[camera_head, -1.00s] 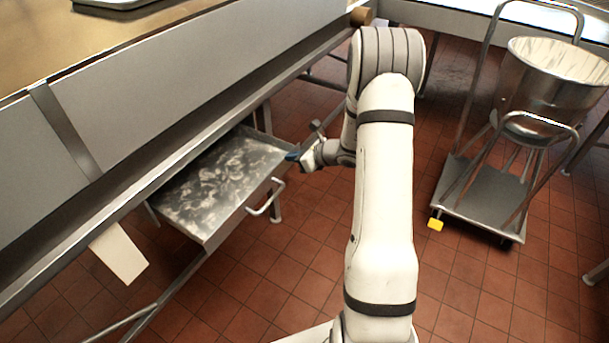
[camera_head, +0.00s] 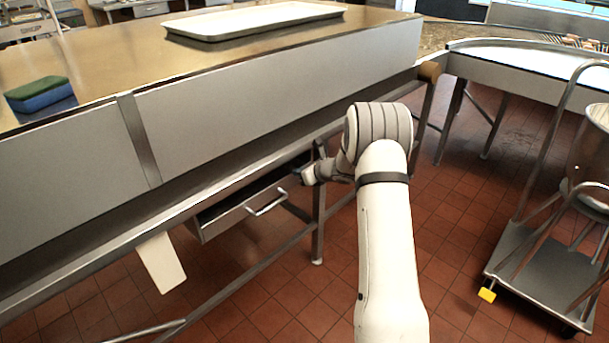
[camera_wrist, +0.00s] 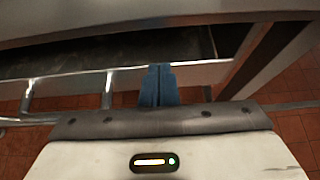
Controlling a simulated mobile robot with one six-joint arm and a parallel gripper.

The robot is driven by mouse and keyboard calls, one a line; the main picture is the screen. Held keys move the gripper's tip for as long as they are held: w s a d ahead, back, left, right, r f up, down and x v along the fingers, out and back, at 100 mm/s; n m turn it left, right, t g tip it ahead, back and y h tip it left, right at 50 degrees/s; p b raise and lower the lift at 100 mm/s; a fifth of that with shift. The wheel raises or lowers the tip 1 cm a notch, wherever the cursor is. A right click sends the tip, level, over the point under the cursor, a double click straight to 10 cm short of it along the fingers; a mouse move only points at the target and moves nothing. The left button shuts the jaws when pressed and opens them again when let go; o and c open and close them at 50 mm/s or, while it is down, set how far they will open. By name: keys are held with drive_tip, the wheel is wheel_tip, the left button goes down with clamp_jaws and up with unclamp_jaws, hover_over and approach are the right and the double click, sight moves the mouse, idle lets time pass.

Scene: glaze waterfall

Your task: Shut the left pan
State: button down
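The left pan is a grey metal drawer (camera_head: 232,214) under the long table, with a bar handle on its front. Only a narrow strip of its dark inside shows in the head view, so it stands slightly open. In the wrist view the pan's front rim (camera_wrist: 85,83) and handle run across the picture, with the dark inside beyond. My gripper (camera_head: 299,172) is at the right end of the pan's front. Its blue fingertips (camera_wrist: 158,70) are together and empty, overlapping the front rim in the wrist view; I cannot tell whether they touch it.
The metal table (camera_head: 270,95) overhangs the pan. A table leg (camera_head: 318,225) stands just right of the pan. A white flat piece (camera_head: 162,262) hangs at the left. A cart (camera_head: 540,285) stands at the right, with open red tiled floor between.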

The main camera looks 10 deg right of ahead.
drive_tip(key=shift+w+a+r, duration=0.15)
drive_tip(key=shift+r, duration=0.05)
